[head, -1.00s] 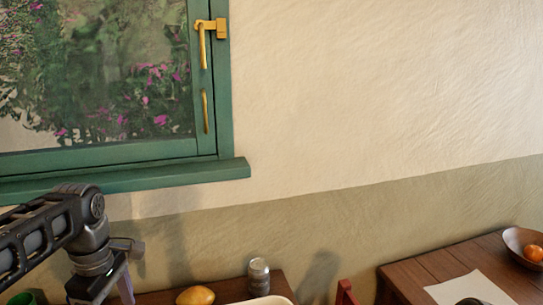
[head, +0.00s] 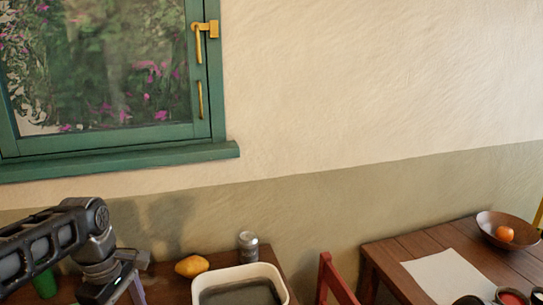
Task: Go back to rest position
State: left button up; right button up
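My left arm comes in from the left in the head view, over the left end of a brown wooden counter. The wrist of my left gripper (head: 128,290) points down near the bottom edge. Its fingertips are cut off or hidden, so I cannot tell if it is open or holding anything. My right gripper is not in view.
The counter holds a yellow fruit (head: 191,266), a grey can (head: 248,246), a white basin (head: 283,283) and a green cup (head: 44,283). A red chair (head: 335,279) stands beside a table (head: 390,262) with white paper (head: 447,277), and a bowl (head: 489,231) holding an orange (head: 505,234).

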pick_arm(q)
jog(key=s+d+f+m+h, duration=0.1)
jog(key=d+f+m, duration=0.2)
jog(key=d+f, duration=0.5)
jog(key=s+d+f+m+h, duration=0.15)
jog(key=d+f, duration=0.25)
jog(key=f, duration=0.9)
jog(key=s+d+f+m+h, duration=0.15)
jog(key=d+f+m, duration=0.3)
jog(key=f, duration=0.55)
jog(key=s+d+f+m, duration=0.4)
jog(key=s+f, duration=0.7)
jog(key=s, duration=0.5)
jog(key=w+d+f+m+b, duration=0.1)
jog(key=w+d+f+b, duration=0.2)
jog(key=f+b, duration=0.4)
jog(key=w+b, duration=0.1)
jog(key=b, duration=0.2)
jog(key=shift+w+d+f+m+t+y, duration=0.2)
jog(key=shift+f+m+t+y, duration=0.1)
jog(key=shift+f, duration=0.1)
